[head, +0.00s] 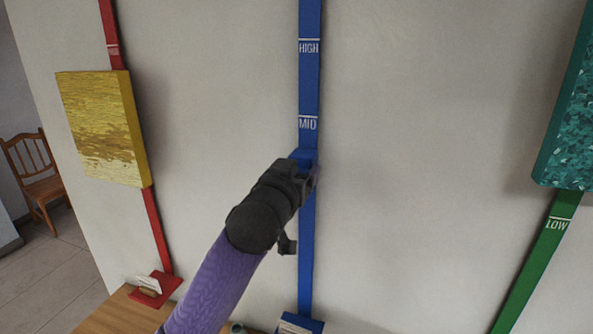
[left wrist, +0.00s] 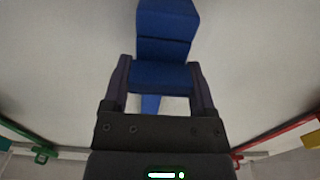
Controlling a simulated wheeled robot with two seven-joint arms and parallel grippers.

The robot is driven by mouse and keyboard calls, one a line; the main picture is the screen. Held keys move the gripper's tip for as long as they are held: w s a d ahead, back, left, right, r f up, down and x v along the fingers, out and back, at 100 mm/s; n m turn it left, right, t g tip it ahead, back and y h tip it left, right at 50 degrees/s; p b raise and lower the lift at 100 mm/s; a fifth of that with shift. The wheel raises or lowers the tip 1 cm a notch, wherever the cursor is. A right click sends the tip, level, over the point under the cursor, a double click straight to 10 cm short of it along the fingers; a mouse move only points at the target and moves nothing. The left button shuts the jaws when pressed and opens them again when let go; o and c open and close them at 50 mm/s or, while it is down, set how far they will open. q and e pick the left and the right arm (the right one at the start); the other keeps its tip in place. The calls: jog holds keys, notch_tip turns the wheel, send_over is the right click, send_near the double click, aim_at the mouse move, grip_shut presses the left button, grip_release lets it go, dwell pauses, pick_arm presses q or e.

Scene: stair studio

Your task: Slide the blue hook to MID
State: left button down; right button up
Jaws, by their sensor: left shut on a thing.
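The blue hook (head: 301,156) sits on the vertical blue rail (head: 308,245) on the wall, a little below the MID mark (head: 307,123). The HIGH mark (head: 309,47) is further up the same rail. My left gripper (head: 305,172) is at the hook and hides most of it in the head view. In the left wrist view, the fingers of my left gripper (left wrist: 160,82) are on both sides of the blue hook (left wrist: 160,73), shut on it. My right gripper is not in view.
A yellow picture (head: 103,128) hangs by a red rail (head: 157,232) at left. A teal picture (head: 566,120) hangs by a green rail (head: 530,265) with a LOW mark at right. A wooden table (head: 120,312) stands below at left. The wall beside the blue rail is clear.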

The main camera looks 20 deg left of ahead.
pick_arm(q)
jog(key=shift+r, duration=0.1)
notch_tip(320, 180, up, 13)
jog(key=p, duration=1.2)
grip_release()
jog(key=s+b, duration=0.2)
jog(key=s, duration=0.8)
jog(key=shift+a, duration=0.2)
